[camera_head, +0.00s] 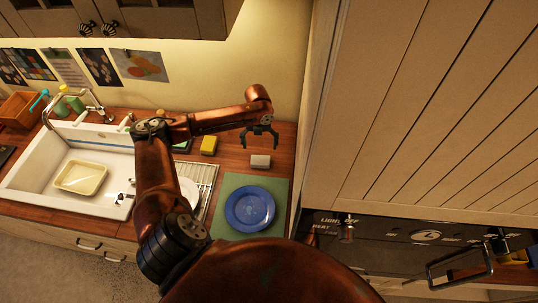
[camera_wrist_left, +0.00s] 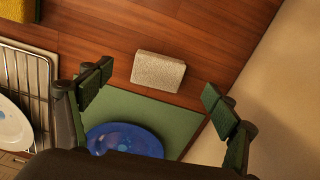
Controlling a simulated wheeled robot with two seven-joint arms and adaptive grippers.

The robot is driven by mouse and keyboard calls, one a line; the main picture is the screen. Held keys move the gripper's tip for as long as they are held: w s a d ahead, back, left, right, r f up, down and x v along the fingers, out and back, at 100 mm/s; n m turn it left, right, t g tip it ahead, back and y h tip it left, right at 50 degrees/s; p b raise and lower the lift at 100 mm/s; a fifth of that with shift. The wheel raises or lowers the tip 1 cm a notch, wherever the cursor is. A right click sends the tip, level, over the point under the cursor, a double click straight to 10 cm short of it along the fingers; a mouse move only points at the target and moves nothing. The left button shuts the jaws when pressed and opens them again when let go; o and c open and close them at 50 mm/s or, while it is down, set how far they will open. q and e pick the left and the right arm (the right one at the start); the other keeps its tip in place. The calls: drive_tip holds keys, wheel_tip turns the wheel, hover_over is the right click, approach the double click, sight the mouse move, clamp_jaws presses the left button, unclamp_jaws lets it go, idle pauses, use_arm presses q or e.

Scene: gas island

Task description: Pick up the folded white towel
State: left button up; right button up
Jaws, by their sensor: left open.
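The folded white towel (camera_head: 260,161) is a small pale block on the wooden counter, just behind the green mat. In the left wrist view the towel (camera_wrist_left: 158,72) lies flat on the wood, close to the mat's back edge. My left gripper (camera_head: 260,135) is open and empty above the counter. In the left wrist view its two fingers (camera_wrist_left: 155,98) stand wide apart, with the towel between and beyond them, not touched. My right gripper is not in view.
A blue plate (camera_head: 250,208) lies on the green mat (camera_head: 225,233). A wire dish rack (camera_head: 208,176) and a yellow sponge (camera_head: 209,145) are to the left. A white sink (camera_head: 35,172) is farther left. A tall wooden panel (camera_head: 420,100) bounds the counter on the right.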

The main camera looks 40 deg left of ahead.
sight(260, 157)
use_arm(q)
drive_tip(key=shift+s+a+f, duration=0.1)
drive_tip(key=shift+a+f, duration=0.05)
drive_tip(key=shift+f, duration=0.1)
drive_tip(key=shift+s+f, duration=0.1)
drive_tip(key=shift+f, duration=0.25)
drive_tip(key=shift+d+f+p, duration=0.2)
drive_tip(key=shift+f, duration=0.3)
drive_tip(key=shift+d+f+p, duration=0.15)
drive_tip(key=shift+f, duration=0.35)
wheel_tip(260, 157, down, 4)
drive_tip(key=shift+s+d+r+p, duration=0.1)
drive_tip(key=shift+r+p, duration=0.15)
drive_tip(key=shift+p, duration=0.2)
drive_tip(key=shift+f, duration=0.35)
drive_tip(key=c, duration=1.2)
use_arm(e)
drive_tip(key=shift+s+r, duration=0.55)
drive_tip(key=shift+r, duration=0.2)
